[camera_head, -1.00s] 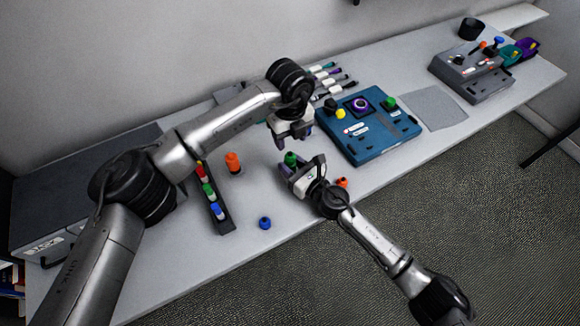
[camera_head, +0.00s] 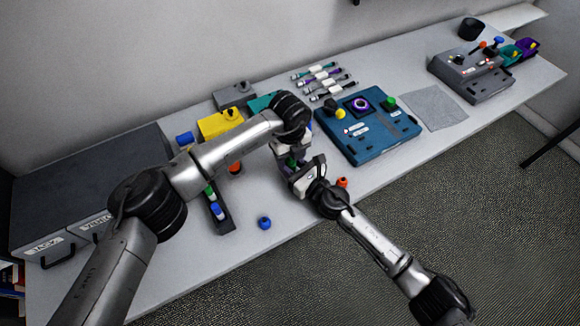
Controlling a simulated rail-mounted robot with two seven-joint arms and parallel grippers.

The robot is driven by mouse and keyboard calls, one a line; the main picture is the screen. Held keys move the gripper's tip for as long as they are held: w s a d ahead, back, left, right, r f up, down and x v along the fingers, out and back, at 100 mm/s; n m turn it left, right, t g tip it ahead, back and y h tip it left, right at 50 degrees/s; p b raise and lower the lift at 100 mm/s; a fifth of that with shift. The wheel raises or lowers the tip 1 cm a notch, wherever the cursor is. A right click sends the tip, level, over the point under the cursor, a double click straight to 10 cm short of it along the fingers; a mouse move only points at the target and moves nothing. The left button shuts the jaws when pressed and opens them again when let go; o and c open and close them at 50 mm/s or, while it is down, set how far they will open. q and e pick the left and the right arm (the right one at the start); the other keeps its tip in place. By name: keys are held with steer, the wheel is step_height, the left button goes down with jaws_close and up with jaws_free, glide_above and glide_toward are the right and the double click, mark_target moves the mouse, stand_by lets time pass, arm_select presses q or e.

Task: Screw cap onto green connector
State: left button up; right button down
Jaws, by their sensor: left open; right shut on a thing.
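My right gripper (camera_head: 301,174) is shut on the green connector (camera_head: 292,162), holding it above the table near the front edge. Only a small green part of the connector shows. My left gripper (camera_head: 290,148) is open and comes down from above, right over the connector. Their overlap hides whether the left fingers touch it. A cap on the connector cannot be made out. A dark rack (camera_head: 222,225) to the left holds small coloured pieces, with a green one (camera_head: 209,194) and a blue one (camera_head: 217,210) visible.
A blue piece (camera_head: 264,223) and an orange piece (camera_head: 342,183) lie near the front edge. Another orange piece (camera_head: 235,168) is partly behind my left arm. A blue panel box (camera_head: 368,128) stands to the right. A yellow box (camera_head: 221,124) and several cables (camera_head: 322,78) are behind.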

arm_select(q)
steer(key=shift+c, duration=0.3)
steer(key=c, duration=0.7)
steer(key=o, duration=0.9)
steer(key=shift+c, duration=0.2)
steer(key=shift+r, duration=0.15)
steer(key=shift+r, duration=2.1)
steer(key=o, duration=0.6)
steer(key=shift+c, duration=0.2)
